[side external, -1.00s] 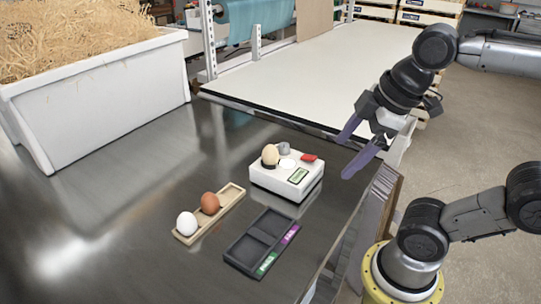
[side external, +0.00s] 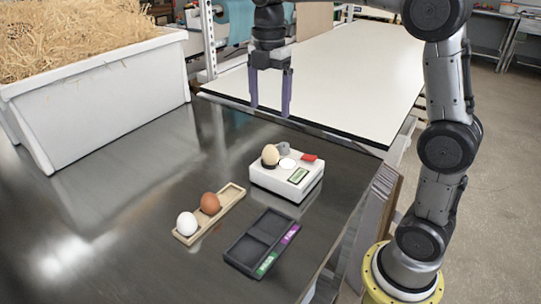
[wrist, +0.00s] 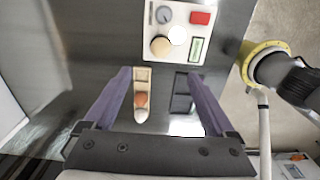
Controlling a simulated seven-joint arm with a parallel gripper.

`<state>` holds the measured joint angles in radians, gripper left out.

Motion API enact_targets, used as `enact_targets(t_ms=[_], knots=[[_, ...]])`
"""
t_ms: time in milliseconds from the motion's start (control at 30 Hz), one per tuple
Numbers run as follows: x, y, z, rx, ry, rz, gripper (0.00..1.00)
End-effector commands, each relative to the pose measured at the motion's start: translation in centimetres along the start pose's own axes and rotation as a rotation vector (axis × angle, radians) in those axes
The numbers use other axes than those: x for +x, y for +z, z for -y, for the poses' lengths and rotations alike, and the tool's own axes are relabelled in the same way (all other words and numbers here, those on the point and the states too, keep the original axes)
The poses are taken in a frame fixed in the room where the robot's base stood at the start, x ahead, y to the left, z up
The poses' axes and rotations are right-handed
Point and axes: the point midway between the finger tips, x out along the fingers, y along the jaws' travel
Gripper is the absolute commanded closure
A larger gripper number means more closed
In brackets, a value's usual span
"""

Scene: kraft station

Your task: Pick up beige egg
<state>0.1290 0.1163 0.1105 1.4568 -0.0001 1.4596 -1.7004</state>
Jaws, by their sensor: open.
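The beige egg (side external: 270,155) stands on the white device (side external: 286,178), beside a white round spot. The egg also shows in the wrist view (wrist: 160,46), on the device near the top. My gripper (side external: 270,112) is open and empty, with its purple fingers pointing down. It is above and behind the device in the side view, apart from the egg. In the wrist view my gripper (wrist: 157,72) has its fingers spread wide, below the egg in the picture.
A wooden tray (side external: 234,194) holds a brown egg (side external: 210,203) and a white egg (side external: 187,223). A dark tray (side external: 244,252) with green and purple labels looks empty. A white bin of straw (side external: 100,105) stands at the left. The metal table between bin and device is clear.

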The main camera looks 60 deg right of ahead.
Motion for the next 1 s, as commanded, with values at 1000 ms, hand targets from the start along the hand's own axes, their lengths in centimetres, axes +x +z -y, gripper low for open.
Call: enact_targets(t_ms=[1000], knots=[[12.7,0.2,0.2,0.001,0.000,0.000,0.10]])
